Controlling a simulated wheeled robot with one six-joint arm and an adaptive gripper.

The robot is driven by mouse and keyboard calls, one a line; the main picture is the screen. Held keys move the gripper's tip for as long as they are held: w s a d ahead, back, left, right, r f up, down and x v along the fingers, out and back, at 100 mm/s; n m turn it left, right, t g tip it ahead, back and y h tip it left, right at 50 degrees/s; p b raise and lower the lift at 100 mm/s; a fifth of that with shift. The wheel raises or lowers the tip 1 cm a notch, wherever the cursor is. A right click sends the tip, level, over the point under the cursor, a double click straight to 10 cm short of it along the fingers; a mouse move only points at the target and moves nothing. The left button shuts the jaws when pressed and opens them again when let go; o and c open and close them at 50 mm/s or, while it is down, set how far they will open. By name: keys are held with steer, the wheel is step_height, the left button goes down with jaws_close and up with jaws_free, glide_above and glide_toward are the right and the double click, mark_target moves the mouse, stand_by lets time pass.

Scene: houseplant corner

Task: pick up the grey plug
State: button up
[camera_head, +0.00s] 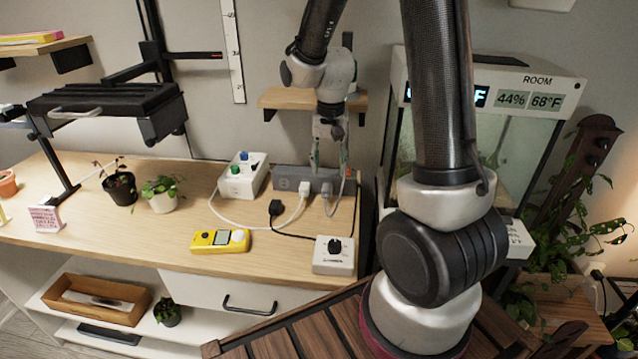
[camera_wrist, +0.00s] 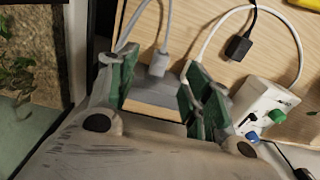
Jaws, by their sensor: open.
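The grey plug (camera_head: 326,186) sits at the right part of the grey power strip (camera_head: 287,182) on the wooden table, its grey cable looping down in front. In the wrist view the grey plug (camera_wrist: 158,64) shows between my two fingertips, with its cable running up. My gripper (camera_head: 329,166) is open above the strip's right part, its fingers pointing down. In the wrist view its green-padded fingers (camera_wrist: 160,72) stand apart, with a gap on both sides of the plug. The fingers hide part of the strip.
A white plug (camera_head: 305,188) sits just left of the grey plug. A black plug (camera_head: 276,208) lies in front. A white box with knobs (camera_head: 243,176) stands left; a yellow meter (camera_head: 220,240) and white dial box (camera_head: 334,254) are nearer. A glass tank (camera_head: 393,150) stands right.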

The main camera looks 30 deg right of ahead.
mark_target(327, 188)
steer(key=f, duration=0.2)
steer(key=w+f, duration=0.1)
steer(key=f, duration=0.5)
steer(key=shift+w+d+f, duration=0.1)
steer(key=shift+w+d, duration=0.1)
steer(key=shift+w, duration=0.15)
steer(key=shift+f, duration=0.6)
jaws_close()
